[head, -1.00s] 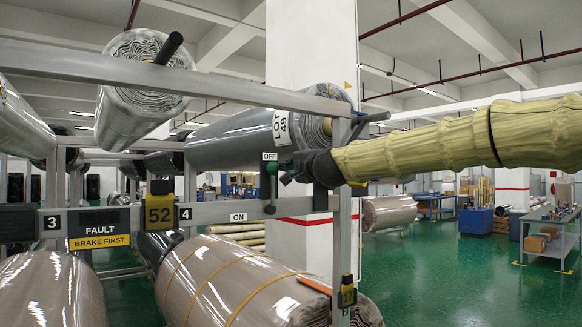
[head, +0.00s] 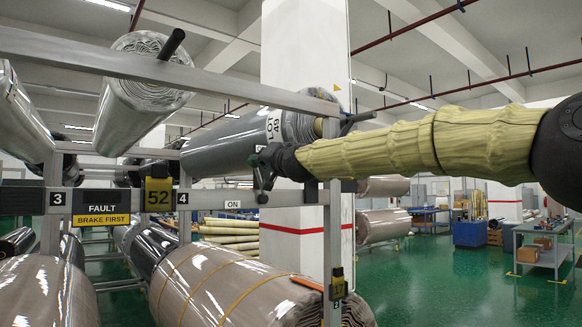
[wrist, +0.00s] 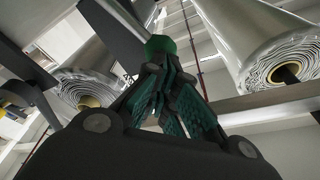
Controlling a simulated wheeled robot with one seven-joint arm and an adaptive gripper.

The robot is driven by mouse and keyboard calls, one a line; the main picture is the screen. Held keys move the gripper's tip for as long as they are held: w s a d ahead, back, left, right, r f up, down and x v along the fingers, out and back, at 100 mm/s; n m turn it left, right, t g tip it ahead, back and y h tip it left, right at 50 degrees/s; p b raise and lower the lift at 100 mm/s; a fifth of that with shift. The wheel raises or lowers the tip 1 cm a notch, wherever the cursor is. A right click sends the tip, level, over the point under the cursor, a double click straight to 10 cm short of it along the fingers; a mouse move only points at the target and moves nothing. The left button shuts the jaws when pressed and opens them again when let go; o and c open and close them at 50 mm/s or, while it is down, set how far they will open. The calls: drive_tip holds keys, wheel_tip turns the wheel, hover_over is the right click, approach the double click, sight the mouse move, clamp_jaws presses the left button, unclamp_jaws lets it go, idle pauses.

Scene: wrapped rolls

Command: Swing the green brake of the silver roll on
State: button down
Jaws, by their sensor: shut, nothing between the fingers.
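The silver-grey wrapped roll (head: 225,145) with the LOT 49 label lies high in the rack. The brake lever stands in front of it on the rack's rail, its pivot (head: 262,198) below and its green knob largely hidden by my gripper in the head view. The lever looks near upright, perhaps leaning slightly left. In the wrist view the green knob (wrist: 160,45) is just beyond my gripper's (wrist: 163,72) closed fingertips. I cannot tell if they touch. My gripper (head: 259,163) is shut and empty. The ON plate (head: 232,204) is left of the pivot.
A rack upright (head: 333,240) stands right of the lever, close under my arm. A brown wrapped roll (head: 215,285) lies below the rail. A FAULT, BRAKE FIRST sign (head: 101,208) and yellow 52 tag (head: 158,195) hang left. Open green floor (head: 440,285) is at right.

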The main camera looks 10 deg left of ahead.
drive_tip(key=shift+s+a+n, duration=0.4)
drive_tip(key=shift+s+a, duration=0.05)
drive_tip(key=shift+a, duration=0.15)
drive_tip(key=shift+r+y, duration=0.1)
drive_tip(key=shift+y, duration=0.2)
drive_tip(key=shift+s+r, duration=0.1)
drive_tip(key=shift+r, duration=0.05)
idle(0.4)
